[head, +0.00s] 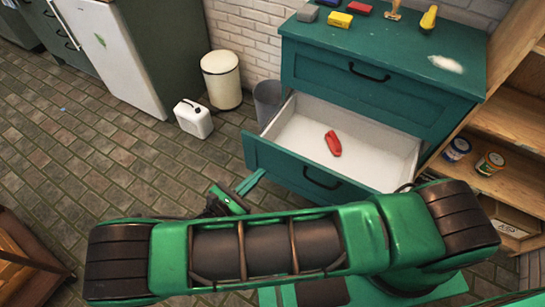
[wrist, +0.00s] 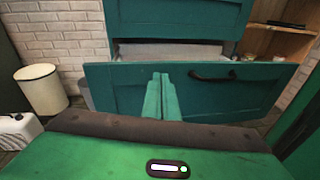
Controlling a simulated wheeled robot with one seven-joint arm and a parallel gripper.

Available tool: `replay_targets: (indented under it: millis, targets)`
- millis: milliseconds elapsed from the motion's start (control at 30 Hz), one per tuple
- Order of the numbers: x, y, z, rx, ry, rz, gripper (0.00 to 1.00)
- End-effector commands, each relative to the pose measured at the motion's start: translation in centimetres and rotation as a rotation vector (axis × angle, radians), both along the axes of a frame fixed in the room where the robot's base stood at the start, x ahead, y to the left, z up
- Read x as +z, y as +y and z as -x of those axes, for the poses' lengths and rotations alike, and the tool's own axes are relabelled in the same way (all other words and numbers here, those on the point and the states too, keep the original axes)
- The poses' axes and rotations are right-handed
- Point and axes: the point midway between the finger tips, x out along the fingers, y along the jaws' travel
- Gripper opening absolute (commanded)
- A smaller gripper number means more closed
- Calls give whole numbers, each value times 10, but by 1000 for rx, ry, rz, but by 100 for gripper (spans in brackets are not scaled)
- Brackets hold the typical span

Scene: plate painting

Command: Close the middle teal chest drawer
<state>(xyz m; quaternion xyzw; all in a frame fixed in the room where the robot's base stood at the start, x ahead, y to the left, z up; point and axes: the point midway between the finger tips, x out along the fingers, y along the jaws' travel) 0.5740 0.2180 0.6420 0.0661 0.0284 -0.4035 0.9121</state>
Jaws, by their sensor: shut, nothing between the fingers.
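The teal chest (head: 375,85) stands against the brick wall in the head view. Its middle drawer (head: 290,172) is pulled out, showing a white inside with a red object (head: 333,143) lying in it. In the wrist view the drawer front (wrist: 225,88) faces me, with a dark handle (wrist: 212,76) right of my fingers. My gripper (wrist: 162,78) is shut and empty, its fingertips overlapping the left half of the drawer front. I cannot tell whether they touch it. In the head view my gripper (head: 250,182) is at the front's left end, partly hidden by my arm.
A cream bin (head: 222,80), a grey bin (head: 267,100) and a white canister (head: 193,118) stand left of the chest. A wooden shelf with cans (head: 488,163) is at the right. Small coloured items, including a yellow block (head: 339,20), lie on the chest top. The tiled floor at left is clear.

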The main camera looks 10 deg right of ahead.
Motion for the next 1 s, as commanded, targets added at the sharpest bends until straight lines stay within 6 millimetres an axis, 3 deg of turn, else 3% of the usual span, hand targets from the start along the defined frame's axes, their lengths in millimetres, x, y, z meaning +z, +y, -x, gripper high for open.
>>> replay_targets:
  millis: [133,367,567,1000]
  targets:
    - [-20,15,17,116,-6,95,0]
    - [-29,19,23,170,-10,147,0]
    - [-29,3,3,168,-9,148,0]
    - [-29,-46,-60,168,-10,145,0]
